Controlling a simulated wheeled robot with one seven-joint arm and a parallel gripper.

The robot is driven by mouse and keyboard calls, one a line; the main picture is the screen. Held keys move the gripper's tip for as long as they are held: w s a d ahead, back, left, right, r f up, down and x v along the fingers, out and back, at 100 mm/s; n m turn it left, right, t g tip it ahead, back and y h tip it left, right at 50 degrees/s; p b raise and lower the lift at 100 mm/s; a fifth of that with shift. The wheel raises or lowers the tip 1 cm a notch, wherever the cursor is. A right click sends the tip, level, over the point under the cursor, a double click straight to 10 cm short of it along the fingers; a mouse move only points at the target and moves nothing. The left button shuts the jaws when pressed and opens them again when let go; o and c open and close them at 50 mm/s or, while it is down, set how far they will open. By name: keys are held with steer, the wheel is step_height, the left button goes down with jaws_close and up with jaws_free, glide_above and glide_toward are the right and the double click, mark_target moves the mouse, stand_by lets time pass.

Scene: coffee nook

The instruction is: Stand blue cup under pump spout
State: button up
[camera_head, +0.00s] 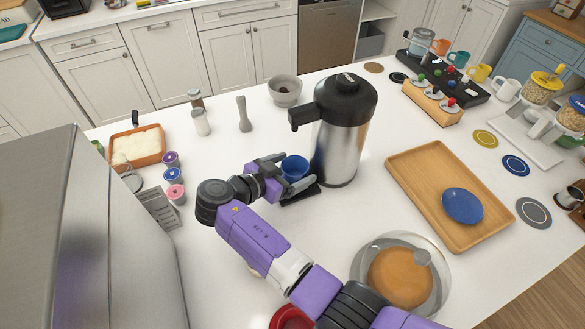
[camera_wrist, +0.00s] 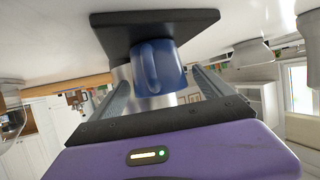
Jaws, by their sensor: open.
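The blue cup (camera_head: 294,167) stands upright beside the pump flask's body, on a small black base mat (camera_head: 303,192) on the white counter. The steel pump flask (camera_head: 342,140) has a black top, and its spout (camera_head: 299,117) juts left, above and near the cup. My gripper (camera_head: 281,170) is open, with a finger on either side of the cup. In the wrist view, which looks upside down, the cup (camera_wrist: 157,66) sits between the two fingers against the black mat (camera_wrist: 155,22), with gaps showing beside it. I cannot tell whether either finger touches it.
A glass lid-like dish (camera_head: 437,297) stands in front. A grey bowl (camera_head: 285,90), a pestle-like tool (camera_head: 243,115) and shakers (camera_head: 201,122) stand behind. The counter left of the gripper is partly clear.

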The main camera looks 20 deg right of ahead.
steer(key=shift+r, duration=0.15)
steer(key=shift+a, duration=0.35)
steer(key=b+v, duration=0.2)
steer(key=v, duration=0.5)
steer(key=shift+d+r, duration=0.1)
steer(key=shift+d, duration=0.05)
